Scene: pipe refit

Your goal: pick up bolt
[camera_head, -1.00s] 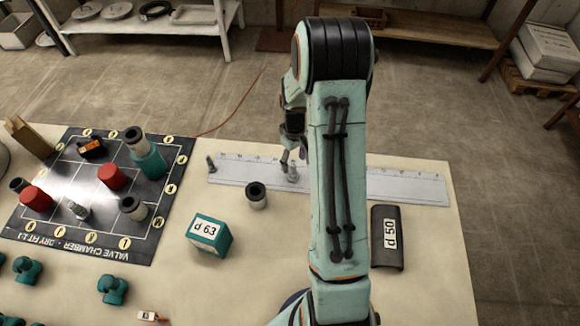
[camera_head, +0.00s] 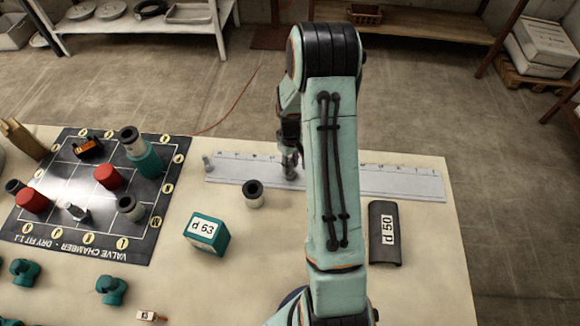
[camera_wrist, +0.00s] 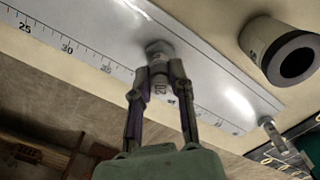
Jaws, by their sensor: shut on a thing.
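A grey metal bolt (camera_wrist: 158,50) stands on the long white ruler in the wrist view, its wide end against the ruler. My gripper (camera_wrist: 160,80) is shut on it, one finger on each side of its narrower part, which bears a "20" mark. In the head view my gripper (camera_head: 289,158) is beside the upper arm, over the middle of the ruler. The bolt (camera_head: 290,172) shows there only in part beneath the fingers. A second grey bolt (camera_head: 207,163) stands upright at the ruler's left end and also shows in the wrist view (camera_wrist: 271,132).
The ruler (camera_head: 400,182) runs along the table's far edge. A grey-black pipe piece (camera_head: 254,196) stands in front of it.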

